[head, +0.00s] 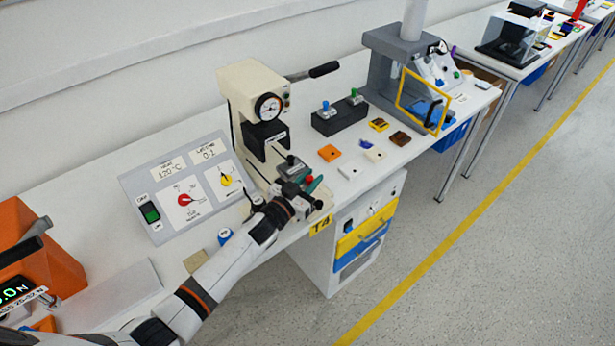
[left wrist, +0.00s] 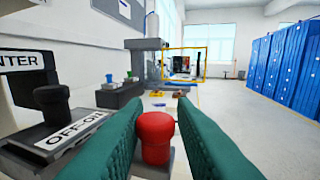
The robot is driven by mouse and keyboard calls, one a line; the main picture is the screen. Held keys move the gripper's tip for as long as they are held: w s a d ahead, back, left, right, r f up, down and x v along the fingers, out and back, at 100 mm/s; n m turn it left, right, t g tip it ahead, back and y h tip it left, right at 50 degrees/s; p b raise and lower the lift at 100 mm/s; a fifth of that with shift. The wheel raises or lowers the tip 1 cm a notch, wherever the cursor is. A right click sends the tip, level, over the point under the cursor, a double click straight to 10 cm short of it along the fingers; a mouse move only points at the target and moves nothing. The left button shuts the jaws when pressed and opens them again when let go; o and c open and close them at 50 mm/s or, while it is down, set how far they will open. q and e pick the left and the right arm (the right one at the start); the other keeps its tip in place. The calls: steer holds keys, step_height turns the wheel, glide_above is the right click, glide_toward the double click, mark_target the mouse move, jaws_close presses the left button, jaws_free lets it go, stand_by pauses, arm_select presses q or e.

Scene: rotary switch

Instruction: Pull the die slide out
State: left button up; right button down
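A press (head: 255,95) with a round gauge stands on the bench in the head view. The die slide's red knob (head: 309,180) is at its front, and it also shows in the left wrist view (left wrist: 156,138). My left gripper (head: 307,184) is at this knob; its green fingers (left wrist: 159,112) stand one on each side of it. They look open, with a narrow gap at the right finger. The rest of the slide is mostly hidden by the fingers. My right gripper is not in view.
A black knob (left wrist: 51,100) on an OFF-ON plate (left wrist: 72,130) is close left of the fingers. A control panel (head: 180,190) lies left of the press. A black block with levers (head: 340,118) and small coloured pieces sit to the right. Open floor lies in front.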

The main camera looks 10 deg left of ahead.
arm_select(q)
steer(key=shift+s+d, duration=0.1)
steer(key=shift+d, duration=0.05)
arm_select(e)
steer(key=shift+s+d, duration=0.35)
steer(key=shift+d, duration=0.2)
